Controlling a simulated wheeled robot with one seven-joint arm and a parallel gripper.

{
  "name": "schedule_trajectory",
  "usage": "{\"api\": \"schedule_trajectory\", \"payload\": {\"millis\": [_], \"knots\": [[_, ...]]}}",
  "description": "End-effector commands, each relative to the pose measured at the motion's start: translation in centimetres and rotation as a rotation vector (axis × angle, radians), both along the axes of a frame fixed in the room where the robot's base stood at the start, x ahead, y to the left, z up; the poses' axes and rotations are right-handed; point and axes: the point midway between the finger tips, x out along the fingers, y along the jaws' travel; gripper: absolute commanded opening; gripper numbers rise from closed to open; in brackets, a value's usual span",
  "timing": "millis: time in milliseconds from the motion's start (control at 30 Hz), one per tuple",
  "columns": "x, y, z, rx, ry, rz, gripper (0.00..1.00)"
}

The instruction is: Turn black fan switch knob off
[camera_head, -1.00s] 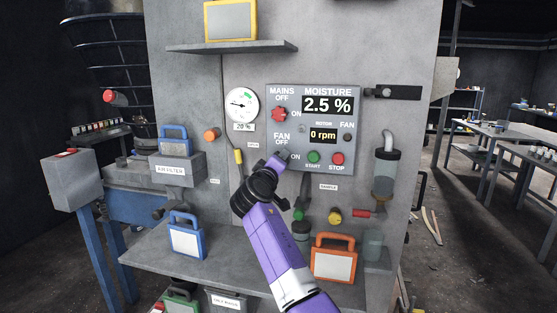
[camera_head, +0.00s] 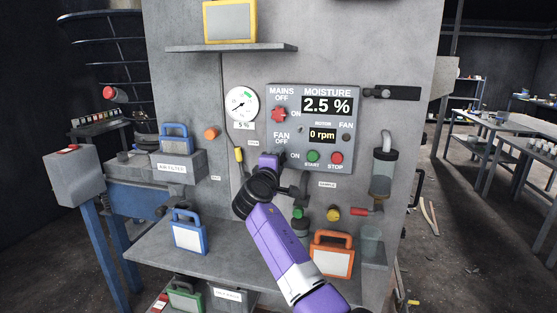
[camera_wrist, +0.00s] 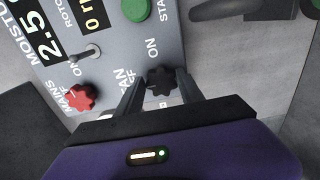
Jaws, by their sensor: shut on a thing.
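The black fan switch knob (camera_wrist: 161,79) sits on the grey control panel (camera_wrist: 115,50), beside the FAN OFF and ON labels. Its setting is hard to read. In the wrist view my gripper (camera_wrist: 159,84) has one finger on each side of the knob and is shut on it. In the head view my gripper (camera_head: 272,156) is at the panel's lower left corner and hides the knob.
A red mains knob (camera_head: 278,115) is above, a green start button (camera_head: 313,156) and red stop button (camera_head: 337,158) to the right. A gauge (camera_head: 241,104) reads 5 %. A shelf (camera_head: 220,250) with blue and orange cases lies below.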

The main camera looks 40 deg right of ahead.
Motion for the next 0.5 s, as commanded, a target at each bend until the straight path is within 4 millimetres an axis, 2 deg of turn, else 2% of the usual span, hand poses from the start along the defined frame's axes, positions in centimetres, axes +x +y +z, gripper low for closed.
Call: {"api": "schedule_trajectory", "payload": {"millis": [433,467,500], "knots": [[0.07,0.26,-0.54,-0.004,0.016,0.003,0.04],[0.07,0.26,-0.55,-0.004,0.016,0.003,0.50],[0.07,0.25,-0.54,-0.004,0.016,0.003,0.58]]}}
